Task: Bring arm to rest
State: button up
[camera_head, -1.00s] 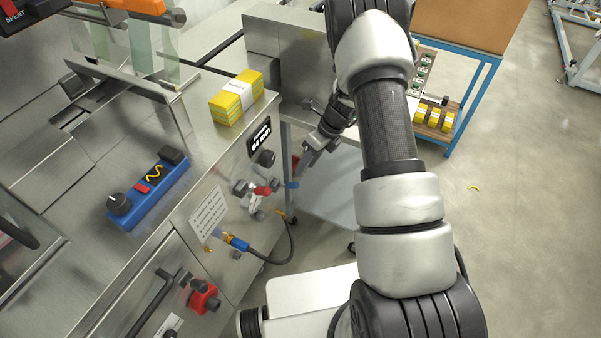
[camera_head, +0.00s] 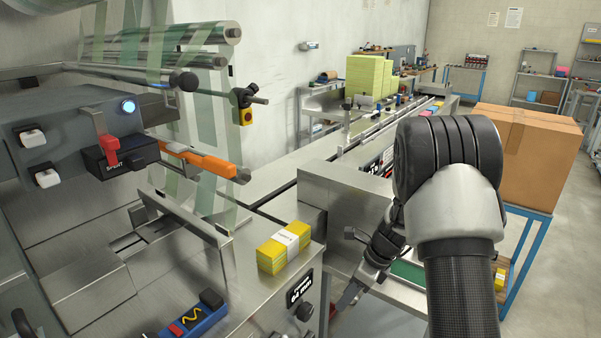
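My arm rises along the right side of the head view, with its dark elbow in front of the cardboard box. My gripper (camera_head: 349,296) hangs low, pointing down and left, just right of the machine's front panel with the black label plate (camera_head: 300,287). The fingers are small and partly covered by the wrist, so I cannot tell whether they are open or shut. I see nothing held between them.
A banded yellow bundle (camera_head: 284,247) lies on the steel machine top (camera_head: 252,300), left of my gripper. A cardboard box (camera_head: 535,155) stands on a blue-framed table (camera_head: 527,240) behind my arm. Floor shows at right.

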jog(key=s+a+r+n+t+p, duration=0.1)
jog(key=s+r+n, duration=0.3)
jog(key=r, duration=0.5)
jog(key=s+r+n+h+p, duration=0.1)
jog(key=s+r+n, duration=0.3)
jog(key=r, duration=0.4)
jog(key=s+a+r+n+t+p, duration=0.15)
jog(key=s+r+n, duration=0.3)
jog(key=r, duration=0.45)
jog(key=s+d+r+n+t+h+p, duration=0.2)
jog(key=s+d+r+n+h+p, duration=0.1)
jog(key=s+r+n, duration=0.7)
jog(key=s+n, duration=0.1)
jog(key=s, duration=0.3)
jog(key=shift+n, duration=0.35)
